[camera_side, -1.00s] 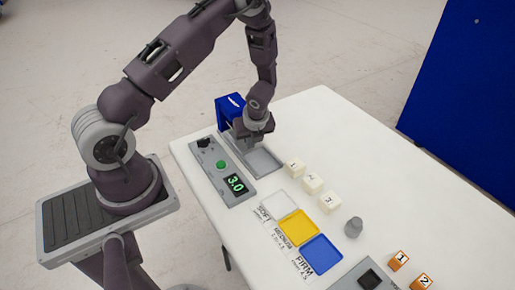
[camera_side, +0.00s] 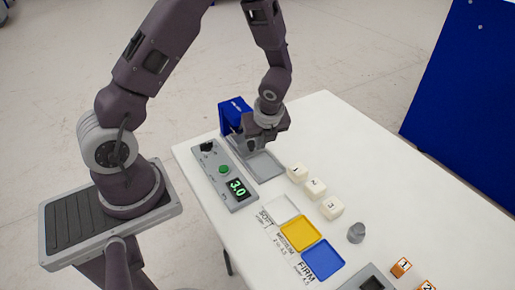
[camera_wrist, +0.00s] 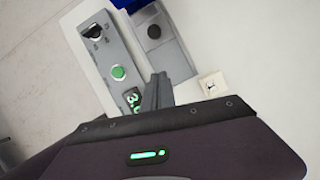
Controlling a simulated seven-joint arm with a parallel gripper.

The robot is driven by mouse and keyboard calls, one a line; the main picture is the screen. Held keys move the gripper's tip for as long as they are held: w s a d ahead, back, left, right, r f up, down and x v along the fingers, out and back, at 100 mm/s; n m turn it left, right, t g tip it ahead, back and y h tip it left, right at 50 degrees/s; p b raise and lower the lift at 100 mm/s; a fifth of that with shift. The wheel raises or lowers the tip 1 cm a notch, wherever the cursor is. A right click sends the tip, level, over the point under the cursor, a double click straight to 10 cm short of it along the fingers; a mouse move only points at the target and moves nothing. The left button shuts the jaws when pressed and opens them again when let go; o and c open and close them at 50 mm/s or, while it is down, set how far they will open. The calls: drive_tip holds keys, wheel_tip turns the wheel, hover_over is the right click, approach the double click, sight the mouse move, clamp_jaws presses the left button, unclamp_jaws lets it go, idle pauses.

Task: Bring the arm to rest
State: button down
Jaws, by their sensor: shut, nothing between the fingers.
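My gripper (camera_side: 252,148) is shut and empty, above the grey plate (camera_side: 268,170) of the blue-backed press (camera_side: 232,112). In the wrist view its fingers (camera_wrist: 157,92) are together, over the gap between the control box and the first foam block. My arm is bent over the near end of the table. The three cream foam blocks, numbered 1 (camera_side: 297,173), 2 (camera_side: 315,188) and 3 (camera_side: 331,208), stand in a row on the table. Block 1 also shows in the wrist view (camera_wrist: 212,85).
The control box (camera_side: 213,165) reads 3.0. A white tray (camera_side: 280,209), yellow tray (camera_side: 301,234) and blue tray (camera_side: 323,260) lie in a row. A grey knob-like weight (camera_side: 356,232) and two orange cubes (camera_side: 401,267) stand right. The table's far side (camera_side: 370,150) is clear.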

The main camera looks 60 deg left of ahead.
drive_tip(key=s+d+r+n+t, duration=0.1)
drive_tip(key=s+r+n, duration=0.2)
drive_tip(key=r+n, duration=0.35)
drive_tip(key=s+d+r+n, duration=0.1)
drive_tip(key=s+r+n, duration=0.2)
drive_tip(key=r, duration=0.7)
drive_tip(key=s+d+r+n+t+h, duration=0.3)
drive_tip(key=s+d+r+n+h, duration=0.1)
drive_tip(key=s+d+r+n, duration=0.5)
drive_tip(key=s+n, duration=0.2)
drive_tip(key=s, duration=0.2)
drive_tip(key=shift+s, duration=0.15)
drive_tip(key=shift+n, duration=0.25)
